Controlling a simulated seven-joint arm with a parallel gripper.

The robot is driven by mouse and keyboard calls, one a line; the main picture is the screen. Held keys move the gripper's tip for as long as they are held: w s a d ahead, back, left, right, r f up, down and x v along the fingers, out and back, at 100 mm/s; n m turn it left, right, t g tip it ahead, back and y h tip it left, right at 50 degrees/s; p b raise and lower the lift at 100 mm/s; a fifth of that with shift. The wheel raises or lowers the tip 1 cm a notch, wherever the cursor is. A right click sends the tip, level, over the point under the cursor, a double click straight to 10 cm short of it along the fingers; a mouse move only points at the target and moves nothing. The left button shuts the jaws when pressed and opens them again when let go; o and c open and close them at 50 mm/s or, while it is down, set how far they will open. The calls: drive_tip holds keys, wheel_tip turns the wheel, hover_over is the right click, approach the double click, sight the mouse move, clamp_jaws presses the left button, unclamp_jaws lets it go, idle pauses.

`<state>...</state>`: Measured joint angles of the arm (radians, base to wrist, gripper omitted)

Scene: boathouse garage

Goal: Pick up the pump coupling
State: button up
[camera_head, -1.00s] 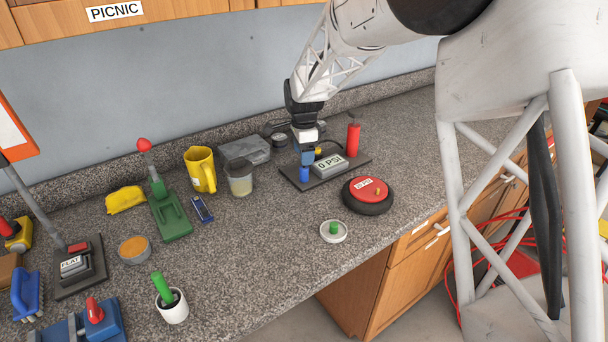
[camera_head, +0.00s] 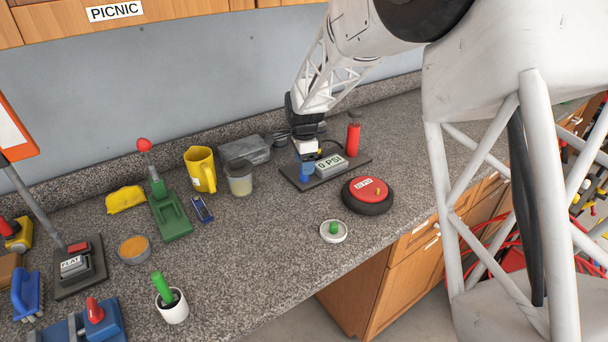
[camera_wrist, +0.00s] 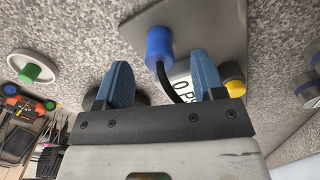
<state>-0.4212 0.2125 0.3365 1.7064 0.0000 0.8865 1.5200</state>
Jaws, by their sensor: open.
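The pump coupling looks to be the short blue cylinder (camera_wrist: 159,44) with a black hose, on the dark pump board (camera_head: 352,172). In the head view the blue fingers and the blue coupling overlap, so I cannot separate them well. My gripper (camera_wrist: 163,68) is open and empty, fingers apart. In the wrist view the coupling shows just beyond the fingertips, roughly between them. I cannot tell whether they touch. A yellow knob (camera_wrist: 234,85) shows beside the right finger.
A black wheel with a red hub (camera_head: 367,195) lies right of the board. A white dish with a green knob (camera_head: 334,231) is in front. A clear cup (camera_head: 240,178), yellow mug (camera_head: 201,170) and grey box (camera_head: 245,150) stand to the left.

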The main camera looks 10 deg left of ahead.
drive_tip(key=shift+d+f, duration=0.1)
drive_tip(key=shift+f, duration=2.05)
drive_tip(key=c, duration=1)
drive_tip(key=shift+r, duration=0.1)
drive_tip(key=shift+r, duration=0.65)
wheel_tip(320, 180, up, 2)
drive_tip(key=shift+w+r, duration=0.1)
drive_tip(key=s+d, duration=0.2)
drive_tip(key=s, duration=0.3)
drive_tip(key=s+d+r, duration=0.1)
drive_tip(key=s+d, duration=0.1)
drive_tip(key=s, duration=0.2)
drive_tip(key=s+d, duration=0.2)
drive_tip(key=s, duration=0.3)
drive_tip(key=shift+s+d+r, duration=0.15)
drive_tip(key=shift+s, duration=0.2)
